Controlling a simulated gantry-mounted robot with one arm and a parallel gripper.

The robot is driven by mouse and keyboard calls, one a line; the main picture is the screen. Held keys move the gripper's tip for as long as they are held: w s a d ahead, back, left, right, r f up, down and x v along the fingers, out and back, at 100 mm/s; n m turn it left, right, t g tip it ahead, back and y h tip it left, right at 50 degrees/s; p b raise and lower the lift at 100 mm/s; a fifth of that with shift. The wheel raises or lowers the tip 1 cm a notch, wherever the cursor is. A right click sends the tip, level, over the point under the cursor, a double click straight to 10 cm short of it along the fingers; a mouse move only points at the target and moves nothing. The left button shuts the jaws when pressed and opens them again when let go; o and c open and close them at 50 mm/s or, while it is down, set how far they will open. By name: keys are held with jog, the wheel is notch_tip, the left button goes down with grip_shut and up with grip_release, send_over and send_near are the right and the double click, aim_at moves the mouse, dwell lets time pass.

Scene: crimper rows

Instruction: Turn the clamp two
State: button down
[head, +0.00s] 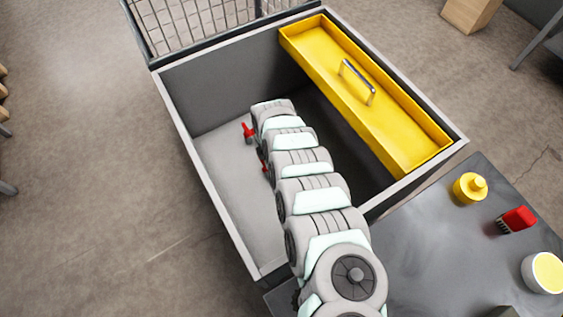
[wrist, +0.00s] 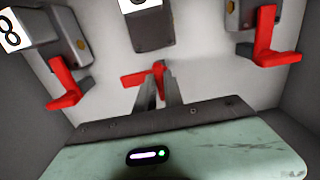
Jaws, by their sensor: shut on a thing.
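In the wrist view three grey clamps with red levers stand in a row on a pale surface. My gripper (wrist: 159,80) is shut on the red lever (wrist: 132,80) of the middle clamp (wrist: 153,33). This lever points left, and its right part is between my fingers. The middle clamp's number plate (wrist: 138,3) is cut off by the top edge, so I cannot read it. The left clamp (wrist: 72,38) has a plate that looks like an 8, and its red lever (wrist: 66,85) hangs below. The right clamp (wrist: 236,14) has a red lever (wrist: 268,42).
In the head view my arm reaches into a grey bin (head: 226,238) with a yellow tray (head: 425,160) along its right side. Red levers (head: 249,130) show left of my arm. A bench (head: 410,262) at the right holds a yellow knob-topped item (head: 470,188).

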dwell(0.3)
jog(key=c, duration=1.4)
grip_release()
jog(key=shift+c, duration=0.2)
notch_tip(320, 180, up, 11)
jog(key=p, duration=0.4)
jog(key=shift+p, duration=0.4)
